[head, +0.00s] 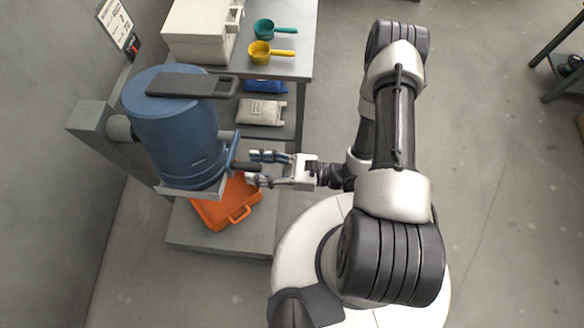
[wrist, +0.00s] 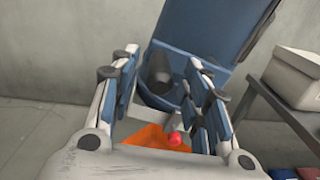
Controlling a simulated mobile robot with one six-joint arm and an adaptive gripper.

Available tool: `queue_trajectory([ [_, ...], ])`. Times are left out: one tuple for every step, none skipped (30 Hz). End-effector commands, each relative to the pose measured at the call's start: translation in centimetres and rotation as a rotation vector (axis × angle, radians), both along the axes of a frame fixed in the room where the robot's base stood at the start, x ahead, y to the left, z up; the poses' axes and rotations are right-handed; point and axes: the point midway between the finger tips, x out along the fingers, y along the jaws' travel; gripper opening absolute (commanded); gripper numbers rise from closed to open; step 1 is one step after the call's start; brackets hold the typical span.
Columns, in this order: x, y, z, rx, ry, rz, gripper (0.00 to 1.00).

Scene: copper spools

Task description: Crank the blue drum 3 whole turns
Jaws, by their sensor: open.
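The blue drum (head: 172,135) is mounted beside the wall, with a dark flat bar across its top. Its blue crank arm (head: 232,152) is low on the drum's right side, with a dark grip (head: 246,167) pointing toward my gripper. My gripper (head: 256,169) is open, its fingers on either side of the grip's end. In the wrist view the dark grip (wrist: 158,68) shows between the open fingers, in front of the drum (wrist: 203,30). I cannot tell whether a finger touches it.
An orange case (head: 226,205) lies on a low grey platform (head: 218,238) below the drum. A table (head: 290,62) behind carries a white box (head: 196,32), a teal scoop (head: 265,29) and a yellow scoop (head: 262,52). A wall sign (head: 117,22) has text too small to read surely.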

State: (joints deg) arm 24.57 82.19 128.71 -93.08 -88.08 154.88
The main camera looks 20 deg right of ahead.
Motion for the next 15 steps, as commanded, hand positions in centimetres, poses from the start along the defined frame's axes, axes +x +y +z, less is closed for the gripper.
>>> queue_trajectory([
  [-0.2, -1.0, 0.0, -0.001, -0.001, -0.009, 0.43],
  [-0.3, -1.5, 0.0, 0.0, -0.001, -0.009, 0.43],
  [-0.6, -2.2, 0.0, -0.001, -0.001, -0.009, 0.43],
  [-0.8, -2.7, 0.0, -0.002, -0.002, -0.01, 0.43],
  [-1.0, -3.2, 0.0, -0.002, -0.002, -0.009, 0.43],
  [-1.2, -3.9, 0.0, -0.002, -0.003, -0.008, 0.43],
  [-1.4, -4.4, 0.0, -0.001, -0.002, -0.009, 0.43],
  [-1.7, -4.9, 0.0, -0.002, -0.002, -0.009, 0.43],
  [-1.9, -5.5, 0.0, -0.002, -0.002, -0.009, 0.43],
  [-2.1, -6.0, 0.0, -0.001, -0.003, -0.007, 0.43],
  [-2.3, -6.4, 0.0, -0.001, -0.002, -0.007, 0.43],
  [-2.5, -7.0, 0.0, -0.002, -0.001, -0.007, 0.43],
  [-2.7, -7.3, 0.0, -0.003, -0.002, -0.006, 0.43],
  [-2.8, -7.7, 0.0, -0.002, -0.003, -0.006, 0.43],
  [-3.0, -8.1, 0.0, -0.001, -0.002, -0.004, 0.43],
])
